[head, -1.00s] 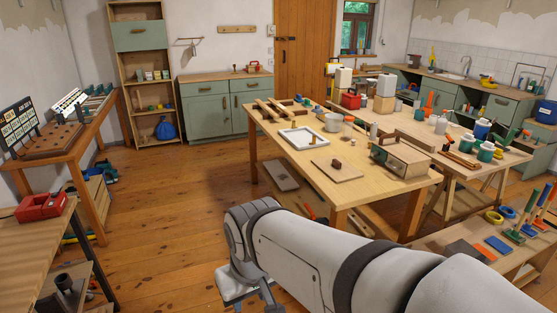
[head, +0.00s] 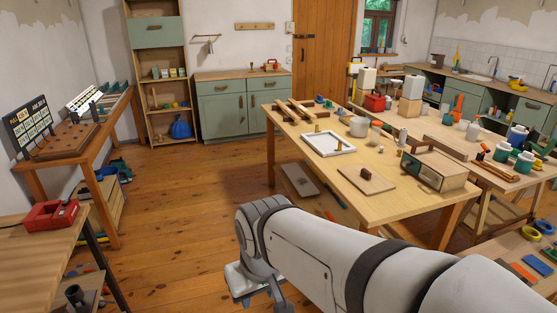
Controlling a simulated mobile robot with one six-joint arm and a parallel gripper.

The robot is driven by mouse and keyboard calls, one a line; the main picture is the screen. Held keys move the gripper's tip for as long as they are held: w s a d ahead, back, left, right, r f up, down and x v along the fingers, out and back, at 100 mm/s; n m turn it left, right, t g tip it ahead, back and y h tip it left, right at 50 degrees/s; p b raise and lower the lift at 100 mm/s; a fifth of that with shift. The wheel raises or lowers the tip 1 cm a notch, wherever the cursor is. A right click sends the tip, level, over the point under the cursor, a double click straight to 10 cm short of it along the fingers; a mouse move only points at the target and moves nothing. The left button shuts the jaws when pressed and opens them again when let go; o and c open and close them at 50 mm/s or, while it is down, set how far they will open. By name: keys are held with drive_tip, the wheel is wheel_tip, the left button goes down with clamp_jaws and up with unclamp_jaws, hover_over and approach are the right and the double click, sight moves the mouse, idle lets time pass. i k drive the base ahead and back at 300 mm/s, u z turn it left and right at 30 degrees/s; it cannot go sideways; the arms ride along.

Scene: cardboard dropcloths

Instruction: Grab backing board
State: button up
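A flat, light-brown square board (head: 378,186) with a small dark knob or block (head: 367,174) on it lies on the front part of the wooden work table (head: 337,193); it looks like the backing board. A white rectangular frame (head: 343,152) lies behind it to the left. My pale grey arm reaches in from the lower right and bends down at its elbow, left of the board and in front of the table. My gripper is not clearly visible, and nothing of mine touches the board.
A wooden box with a green front (head: 424,174) stands just right of the board. A side bench with a red tray (head: 52,215) is at left. Open wooden floor (head: 195,190) lies left of the table.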

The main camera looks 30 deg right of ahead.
sight(368, 182)
drive_tip(key=z, duration=0.05)
drive_tip(key=i, duration=2.75)
drive_tip(key=z, duration=2.7)
drive_tip(key=i, duration=1)
